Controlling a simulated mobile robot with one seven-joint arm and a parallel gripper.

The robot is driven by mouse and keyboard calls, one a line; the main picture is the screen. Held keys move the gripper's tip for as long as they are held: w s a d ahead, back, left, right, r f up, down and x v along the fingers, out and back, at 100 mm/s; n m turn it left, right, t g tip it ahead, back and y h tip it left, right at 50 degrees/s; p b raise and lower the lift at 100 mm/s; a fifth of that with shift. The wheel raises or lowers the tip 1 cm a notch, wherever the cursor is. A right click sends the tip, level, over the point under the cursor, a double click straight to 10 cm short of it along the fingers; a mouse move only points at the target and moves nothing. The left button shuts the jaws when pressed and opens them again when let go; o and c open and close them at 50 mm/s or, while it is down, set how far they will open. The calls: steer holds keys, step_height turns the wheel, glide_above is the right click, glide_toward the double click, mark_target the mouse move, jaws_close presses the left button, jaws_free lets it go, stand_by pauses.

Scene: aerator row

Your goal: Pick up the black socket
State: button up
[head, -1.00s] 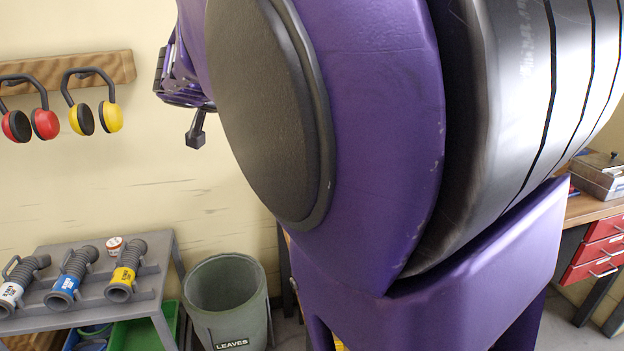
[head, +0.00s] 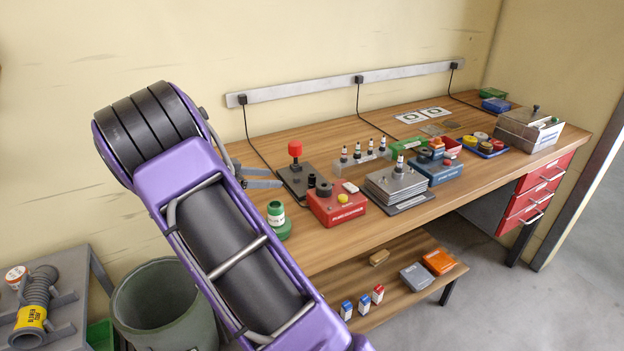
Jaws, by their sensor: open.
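My gripper (head: 264,178) shows partly behind my purple arm, over the left end of the wooden bench. Its two grey fingers point right, apart and empty. A red box (head: 338,207) right of it carries a black ring-shaped piece (head: 323,188), and a small black cylinder (head: 311,181) shows at the box's back left. Either could be the black socket; they are too small to tell. Both lie to the right of my fingertips, apart from them. Black plugs (head: 358,79) also sit on the grey wall strip.
A red-knobbed stand (head: 295,150) is close to my fingertips. A green-and-white jar (head: 275,213) stands at the bench's left front. Stacked grey plates (head: 397,186) and a blue box (head: 438,170) stand farther right. A bin (head: 160,310) is on the floor, lower left.

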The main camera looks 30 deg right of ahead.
mark_target(309, 177)
steer(key=x, duration=0.9)
steer(key=shift+d, duration=0.35)
steer(key=shift+w+p+x, duration=0.2)
steer(key=shift+p+x, duration=0.4)
steer(key=shift+x, duration=2.2)
steer(key=shift+r, duration=0.15)
jaws_close()
